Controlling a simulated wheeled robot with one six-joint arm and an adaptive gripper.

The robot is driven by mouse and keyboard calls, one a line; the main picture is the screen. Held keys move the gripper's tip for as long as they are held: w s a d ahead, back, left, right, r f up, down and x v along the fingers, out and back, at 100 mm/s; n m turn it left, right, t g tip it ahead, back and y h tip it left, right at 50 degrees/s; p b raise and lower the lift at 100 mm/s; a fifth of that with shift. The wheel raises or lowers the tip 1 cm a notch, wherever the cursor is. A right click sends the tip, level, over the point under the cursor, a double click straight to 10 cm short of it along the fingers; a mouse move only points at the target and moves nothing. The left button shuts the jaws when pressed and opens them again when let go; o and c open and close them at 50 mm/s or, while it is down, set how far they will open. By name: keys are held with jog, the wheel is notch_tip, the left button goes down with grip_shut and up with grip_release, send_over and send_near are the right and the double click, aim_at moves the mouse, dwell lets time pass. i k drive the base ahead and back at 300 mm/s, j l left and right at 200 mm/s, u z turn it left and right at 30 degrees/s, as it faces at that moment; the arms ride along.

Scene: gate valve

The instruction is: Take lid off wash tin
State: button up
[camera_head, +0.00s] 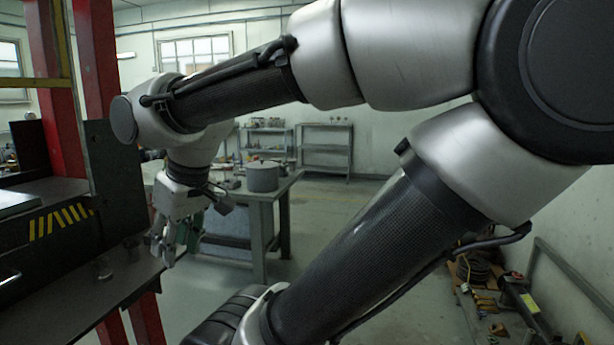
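A grey round tin (263,178), apparently the wash tin, stands upright on a workbench in the middle distance. A flat lid (264,163) seems to cover its top; its details are too small to make out. My gripper (174,248) hangs at the end of my arm, left of the bench in the picture and pointing down. It is apart from the tin and lid. Its fingers are small and partly overlap the background, so I cannot tell whether they are open or shut. I see nothing held in it.
The workbench (268,208) also carries several small items near the tin. A dark machine table (100,290) with red posts (92,60) stands close on the left. Shelving (325,148) lines the back wall. Loose parts (485,280) lie at the lower right. Floor right of the bench is open.

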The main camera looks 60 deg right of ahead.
aim_at(261, 164)
jog(key=z, duration=1.65)
jog(key=i+l, duration=0.1)
jog(key=i, duration=0.45)
jog(key=i+l+u, duration=0.1)
jog(key=i, duration=0.5)
jog(key=i+l, duration=0.1)
jog(key=i, duration=0.45)
jog(key=i+l, duration=0.15)
jog(key=i, duration=0.45)
jog(key=i+l+u, duration=0.1)
jog(key=i, duration=0.45)
jog(key=i+l, duration=0.2)
jog(key=i, duration=0.35)
jog(key=u, duration=0.05)
